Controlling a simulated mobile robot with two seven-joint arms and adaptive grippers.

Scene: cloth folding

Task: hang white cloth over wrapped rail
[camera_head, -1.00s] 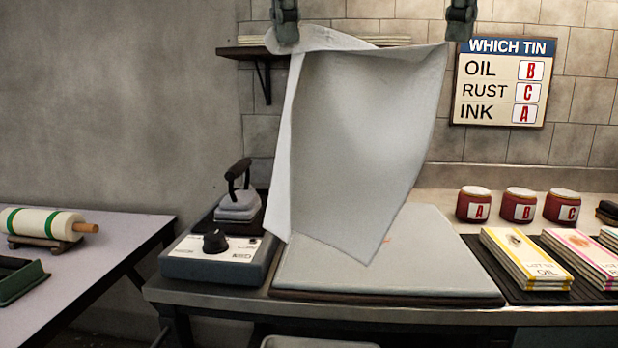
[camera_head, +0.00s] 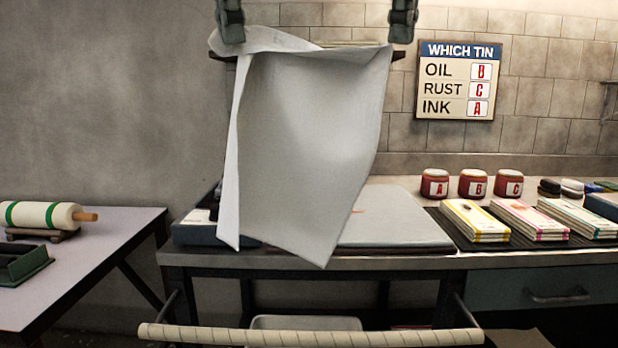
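The white cloth (camera_head: 305,140) hangs in the air by its top corners, in front of the bench. Its lower corner points down, above and apart from the rail in the picture. My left gripper (camera_head: 231,38) is shut on the cloth's upper left corner, where a flap folds over. My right gripper (camera_head: 400,38) is shut on the upper right corner. The fingertips are small and partly cut by the cloth. The wrapped rail (camera_head: 310,336), pale with spiral wrapping, runs across the bottom of the view on dark supports.
A bench behind the cloth carries a grey pressing board (camera_head: 395,220), red tins (camera_head: 473,184) and packets (camera_head: 530,220). A side table (camera_head: 90,260) at left holds a green-banded roller (camera_head: 42,215). A sign (camera_head: 459,80) hangs on the wall. A pale tray (camera_head: 305,323) shows behind the rail.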

